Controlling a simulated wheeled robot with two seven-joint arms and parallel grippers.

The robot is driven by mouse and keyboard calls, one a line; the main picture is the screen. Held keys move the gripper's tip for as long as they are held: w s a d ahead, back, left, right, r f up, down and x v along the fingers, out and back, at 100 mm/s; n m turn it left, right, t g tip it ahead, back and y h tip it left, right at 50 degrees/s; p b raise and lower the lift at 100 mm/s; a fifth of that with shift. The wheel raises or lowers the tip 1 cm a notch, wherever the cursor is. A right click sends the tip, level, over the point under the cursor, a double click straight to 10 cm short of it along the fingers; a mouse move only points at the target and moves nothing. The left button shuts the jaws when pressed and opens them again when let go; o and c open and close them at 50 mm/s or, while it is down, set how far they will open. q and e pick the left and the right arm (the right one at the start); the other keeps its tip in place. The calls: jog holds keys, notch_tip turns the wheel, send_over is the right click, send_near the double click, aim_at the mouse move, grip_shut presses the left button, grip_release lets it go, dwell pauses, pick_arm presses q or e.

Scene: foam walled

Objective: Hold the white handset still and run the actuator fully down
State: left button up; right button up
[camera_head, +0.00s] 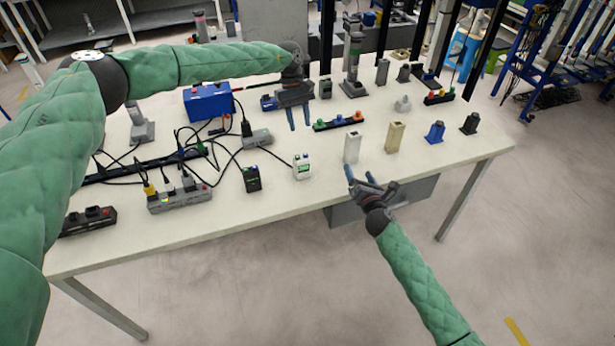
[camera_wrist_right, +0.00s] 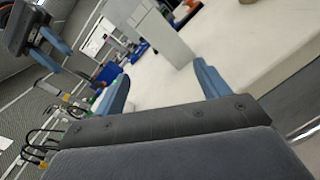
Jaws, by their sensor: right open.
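The white handset (camera_head: 302,167), with coloured buttons on top and a green front panel, stands on the table near its front edge. My right gripper (camera_head: 360,174) is open and empty at the table's front edge, to the right of the handset and apart from it. In the right wrist view its fingers (camera_wrist_right: 160,88) are spread, with a pale upright block beyond them. My left gripper (camera_head: 299,119) points down above the table behind the handset, fingers apart and holding nothing. A grey upright column (camera_head: 353,65) stands at the back; I cannot tell whether it is the actuator.
A white block (camera_head: 351,147) stands close in front of my right gripper, with a beige block (camera_head: 395,137) to its right. A black handset (camera_head: 252,178) stands left of the white one. Cables run around a grey power strip (camera_head: 180,198). A blue box (camera_head: 209,102) stands farther back.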

aim_at(304, 168)
jog(key=a+n+y, duration=0.1)
jog(key=a+n, duration=0.1)
jog(key=a, duration=0.3)
jog(key=a+n, duration=0.3)
jog(key=a, duration=0.3)
jog(key=a+n+y, duration=0.1)
jog(key=a+n, duration=0.1)
jog(key=a, duration=0.3)
jog(key=shift+w+a+f+n+y, duration=0.2)
jog(key=shift+f+n+y, duration=0.1)
jog(key=shift+n, duration=0.1)
jog(key=shift+w+a+r, duration=0.1)
jog(key=shift+w+a, duration=0.2)
jog(key=shift+w, duration=0.1)
jog(key=shift+x, duration=3.4)
jog(key=shift+f, duration=0.25)
jog(key=c, duration=1)
pick_arm(q)
grip_shut()
pick_arm(e)
jog(key=shift+c, duration=0.7)
